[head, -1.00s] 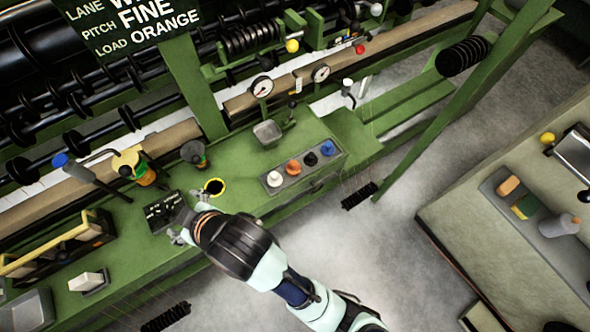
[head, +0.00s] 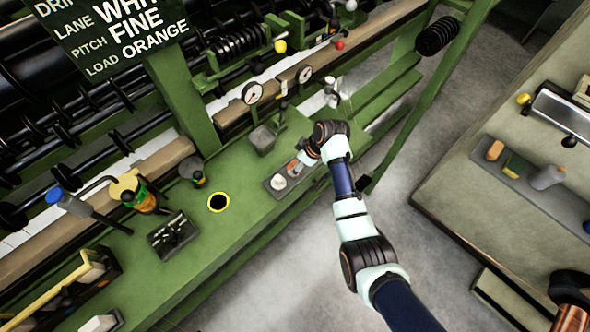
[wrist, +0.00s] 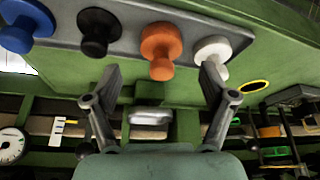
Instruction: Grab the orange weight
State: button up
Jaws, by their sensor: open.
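The orange weight (wrist: 160,50) is a knobbed piece on a grey tray (wrist: 75,42) in the wrist view. It lies between a black weight (wrist: 98,30) and a white weight (wrist: 212,50), with a blue weight (wrist: 25,28) at the far left. My gripper (wrist: 160,80) is open and empty, its two fingers spread to either side of the orange weight's line, tips apart from it. In the head view my gripper (head: 302,155) is over the tray, covering the black and blue weights. The orange weight (head: 294,168) shows partly there, beside the white one (head: 278,182).
A metal cup (head: 263,138) stands just behind the tray, near two gauges. A yellow-rimmed hole (head: 218,202) lies in the green bench to the left. A sign (head: 110,30) reads "LOAD ORANGE". A side table (head: 480,200) stands right, across open floor.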

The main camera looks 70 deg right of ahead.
jog(key=b+x, duration=0.1)
jog(key=x, duration=0.3)
jog(key=shift+w+f, duration=0.15)
jog(key=shift+f, duration=0.05)
jog(key=shift+c, duration=0.3)
jog(key=shift+r, duration=0.1)
grip_shut()
